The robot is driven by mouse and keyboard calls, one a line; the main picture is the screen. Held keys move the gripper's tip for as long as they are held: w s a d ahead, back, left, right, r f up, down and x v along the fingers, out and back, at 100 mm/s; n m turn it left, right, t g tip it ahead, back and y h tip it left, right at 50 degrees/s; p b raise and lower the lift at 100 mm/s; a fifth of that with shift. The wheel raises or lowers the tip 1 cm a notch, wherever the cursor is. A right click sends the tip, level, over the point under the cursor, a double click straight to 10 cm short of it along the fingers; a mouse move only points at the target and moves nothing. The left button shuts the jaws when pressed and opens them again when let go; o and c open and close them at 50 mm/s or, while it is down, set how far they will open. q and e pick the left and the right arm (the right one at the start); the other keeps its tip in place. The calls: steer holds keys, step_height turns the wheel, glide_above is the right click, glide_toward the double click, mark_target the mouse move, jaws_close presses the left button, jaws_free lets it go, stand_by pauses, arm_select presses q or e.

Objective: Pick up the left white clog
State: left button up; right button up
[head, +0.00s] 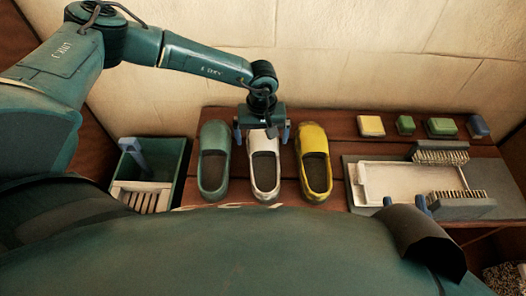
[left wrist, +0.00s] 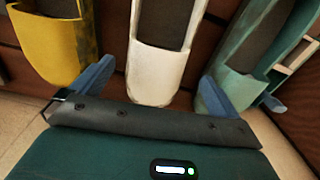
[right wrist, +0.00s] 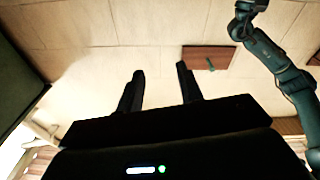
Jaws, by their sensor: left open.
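A single white clog (head: 264,175) with a dark insole lies on the wooden bench, between a green clog (head: 213,160) and a yellow clog (head: 314,165). My left gripper (head: 262,134) is over its far end, jaws open and empty. In the left wrist view the white clog (left wrist: 155,75) shows between the two blue fingers, with a gap on each side. Whether the fingertips are level with the clog cannot be told. My right gripper (right wrist: 160,85) is open and empty in the right wrist view, facing the pale wall.
A green crate (head: 172,185) with a brush and a slatted piece stands at the left. At the right are a white tray (head: 375,185) on a grey board and bristle brushes (head: 440,157). Several soap-like blocks (head: 371,126) line the back, near the wall (head: 380,80).

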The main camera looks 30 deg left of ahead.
arm_select(q)
steer(key=f, duration=0.1)
steer(key=f+b, duration=0.1)
steer(key=f, duration=0.1)
steer(key=f+b, duration=0.1)
steer(key=f, duration=0.1)
steer(key=shift+w+f, duration=0.1)
steer(key=shift+w, duration=0.15)
steer(key=shift+c, duration=0.4)
steer(key=c, duration=0.9)
